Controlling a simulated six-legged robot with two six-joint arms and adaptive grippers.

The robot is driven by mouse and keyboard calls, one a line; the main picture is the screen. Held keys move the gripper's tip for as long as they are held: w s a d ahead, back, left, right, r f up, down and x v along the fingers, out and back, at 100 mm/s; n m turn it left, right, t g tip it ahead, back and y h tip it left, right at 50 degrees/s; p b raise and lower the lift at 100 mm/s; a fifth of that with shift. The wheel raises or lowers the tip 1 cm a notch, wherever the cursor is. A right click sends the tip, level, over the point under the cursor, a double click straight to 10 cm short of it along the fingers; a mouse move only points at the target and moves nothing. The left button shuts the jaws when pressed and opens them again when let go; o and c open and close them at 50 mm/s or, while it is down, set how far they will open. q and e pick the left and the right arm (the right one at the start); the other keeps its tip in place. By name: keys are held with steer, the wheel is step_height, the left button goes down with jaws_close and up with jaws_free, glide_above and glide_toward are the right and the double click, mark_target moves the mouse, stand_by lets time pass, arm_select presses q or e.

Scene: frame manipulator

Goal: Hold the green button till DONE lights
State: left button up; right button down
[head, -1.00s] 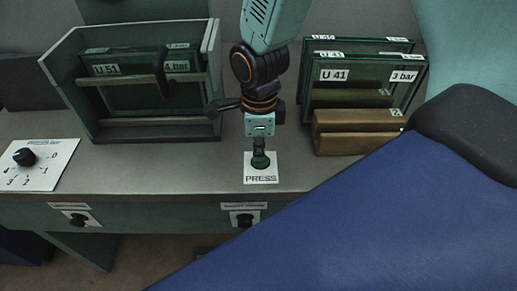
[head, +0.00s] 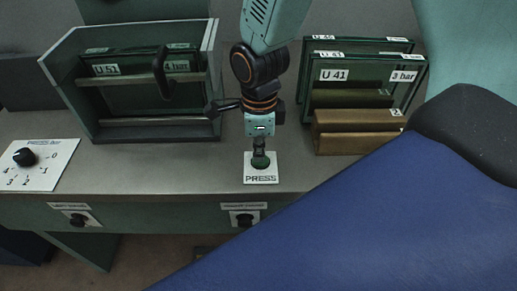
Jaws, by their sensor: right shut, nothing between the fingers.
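The green button (head: 261,161) sits on a white plate marked PRESS (head: 261,178) near the front of the bench. My right gripper (head: 260,150) is shut and points straight down over the button. Its tip overlaps the button in the picture and looks to be touching it; how far the button is pressed cannot be told. No DONE light can be made out. My left gripper is not in view.
A white dial plate (head: 37,163) with a black knob lies at the left. A green box (head: 60,87) holding the U 51 frame stands behind it. The U 41 frame (head: 357,76) and a brown holder (head: 345,140) stand right of my arm. Two knobs are on the bench front.

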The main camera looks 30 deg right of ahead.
steer(key=shift+s+f, duration=0.2)
steer(key=shift+s, duration=0.2)
steer(key=r+p, duration=0.5)
steer(key=shift+w+r, duration=0.15)
steer(key=shift+w, duration=0.15)
step_height(320, 180, up, 9)
steer(key=p, duration=0.1)
steer(key=shift+w, duration=0.15)
stand_by(0.6)
